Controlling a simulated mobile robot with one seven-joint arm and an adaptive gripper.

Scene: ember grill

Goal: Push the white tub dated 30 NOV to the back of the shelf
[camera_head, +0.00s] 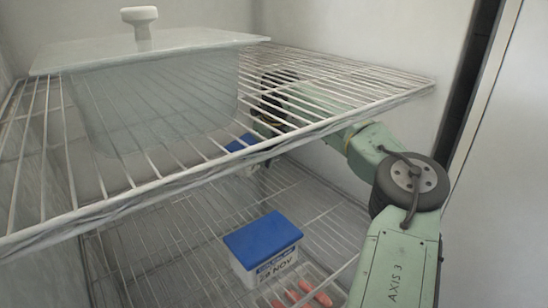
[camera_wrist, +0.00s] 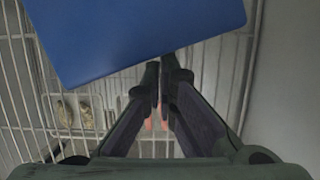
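A white tub with a blue lid (camera_head: 240,143) is at the back of the lower wire shelf, mostly hidden by the upper shelf; its date does not show. A nearer white tub with a blue lid (camera_head: 262,240) has a label that seems to read 28 NOV. My gripper (camera_head: 268,122) is low behind the upper shelf's wires, close to the back tub. In the wrist view, my gripper's fingers (camera_wrist: 163,74) are together, with nothing seen between the tips. The tips are at the near edge of a blue lid (camera_wrist: 140,35); contact cannot be told.
A tray of pink sausage-like pieces (camera_head: 305,290) is in front of the nearer tub. A small tray with brownish pieces (camera_wrist: 80,113) lies left in the wrist view. A wall is close on the right.

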